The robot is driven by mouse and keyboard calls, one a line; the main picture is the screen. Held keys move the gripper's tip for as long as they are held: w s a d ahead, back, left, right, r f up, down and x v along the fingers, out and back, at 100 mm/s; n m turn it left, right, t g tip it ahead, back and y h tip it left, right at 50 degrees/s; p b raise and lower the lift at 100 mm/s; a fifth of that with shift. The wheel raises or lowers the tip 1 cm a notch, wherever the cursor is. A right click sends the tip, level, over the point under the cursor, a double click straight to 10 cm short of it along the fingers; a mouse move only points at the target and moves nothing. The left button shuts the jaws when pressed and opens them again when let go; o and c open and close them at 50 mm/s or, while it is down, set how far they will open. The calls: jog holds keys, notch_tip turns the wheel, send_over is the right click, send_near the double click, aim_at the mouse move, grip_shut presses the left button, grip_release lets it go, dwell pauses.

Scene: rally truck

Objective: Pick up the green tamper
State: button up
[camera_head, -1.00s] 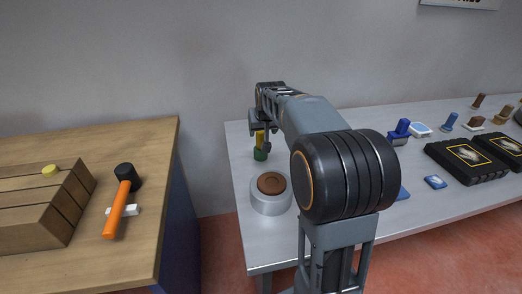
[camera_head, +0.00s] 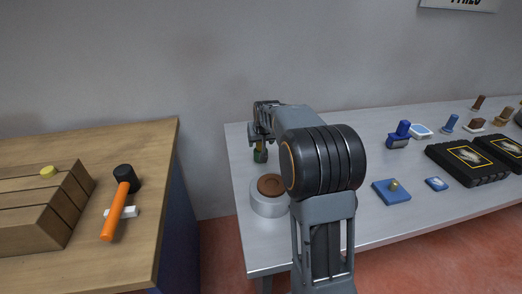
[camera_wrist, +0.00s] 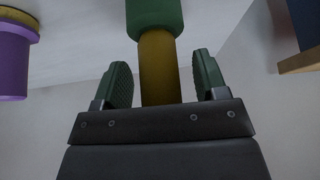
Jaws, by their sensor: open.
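The green tamper (camera_head: 260,156) stands at the back left of the grey table, its green end low and its upper part hidden by my gripper (camera_head: 261,138). In the wrist view its yellow-brown handle (camera_wrist: 160,68) runs between the two open fingers of my gripper (camera_wrist: 163,70). The green part (camera_wrist: 155,16) lies beyond the fingertips. A gap shows on each side of the handle, so the fingers look apart from it.
A round silver container (camera_head: 265,207) with a brown disc stands just in front of the tamper. A purple piece (camera_wrist: 12,62) shows at the wrist view's left. Blue items and black boxes (camera_head: 465,164) fill the right side. A wooden bench (camera_head: 140,250) stands left.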

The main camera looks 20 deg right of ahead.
grip_shut()
dwell(0.5)
jog(key=shift+r, duration=0.2)
jog(key=shift+r, duration=0.25)
notch_tip(320, 180, up, 2)
jog(key=shift+r+p, duration=0.1)
jog(key=shift+p, duration=0.2)
jog(key=s+a+r, duration=0.2)
jog(key=s+r, duration=0.8)
jog(key=s, duration=0.4)
jog(key=shift+a, duration=0.1)
